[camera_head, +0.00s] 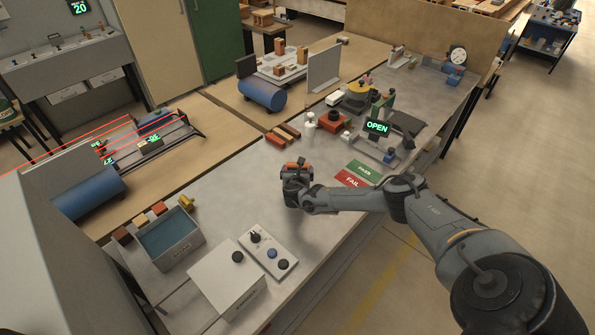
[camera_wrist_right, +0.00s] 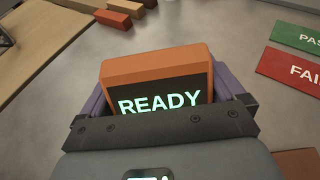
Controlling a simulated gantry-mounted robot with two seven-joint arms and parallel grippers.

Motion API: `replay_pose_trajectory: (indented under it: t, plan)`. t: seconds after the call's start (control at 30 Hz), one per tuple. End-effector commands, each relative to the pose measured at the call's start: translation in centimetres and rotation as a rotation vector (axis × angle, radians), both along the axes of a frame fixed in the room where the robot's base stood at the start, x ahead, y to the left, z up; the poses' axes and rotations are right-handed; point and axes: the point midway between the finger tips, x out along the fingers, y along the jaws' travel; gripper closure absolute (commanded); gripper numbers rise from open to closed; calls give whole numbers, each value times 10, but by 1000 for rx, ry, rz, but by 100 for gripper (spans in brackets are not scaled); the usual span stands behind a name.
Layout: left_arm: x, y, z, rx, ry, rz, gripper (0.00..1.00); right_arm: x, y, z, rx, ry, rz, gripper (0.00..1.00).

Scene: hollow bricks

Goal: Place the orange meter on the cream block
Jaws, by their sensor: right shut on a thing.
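The orange meter (camera_wrist_right: 157,66) has a dark screen that reads READY. My right gripper (camera_wrist_right: 160,108) is shut on it, with a finger on each side, in the right wrist view. In the head view my right gripper (camera_head: 297,172) is over the grey table, left of the PASS and FAIL plates, and little of the meter shows. A small pale block (camera_head: 335,98) near the back of the table may be the cream block; I cannot tell for sure. My left gripper is not in view.
The green PASS plate (camera_head: 364,171) and red FAIL plate (camera_head: 351,179) lie right of the gripper. A stand with an OPEN display (camera_head: 377,127) is behind them. A grey bin (camera_head: 180,259) and a button panel (camera_head: 267,254) are in front. Table around the gripper is mostly clear.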

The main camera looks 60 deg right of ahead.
Motion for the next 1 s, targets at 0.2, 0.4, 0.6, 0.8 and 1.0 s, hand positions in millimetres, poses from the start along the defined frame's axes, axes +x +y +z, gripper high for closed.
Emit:
replay_pose_trajectory:
  t: [0.2,0.4,0.6,0.8,1.0]
  plan:
    - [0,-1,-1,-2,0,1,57,0,0,-2,0,0,0,0]
    - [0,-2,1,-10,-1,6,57,0,0,1,0,0,0,0]
    - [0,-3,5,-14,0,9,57,-6,11,7,0,1,3,0]
    - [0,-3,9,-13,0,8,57,-20,36,19,1,0,4,0]
    - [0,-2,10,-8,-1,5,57,-35,64,31,0,-1,4,0]
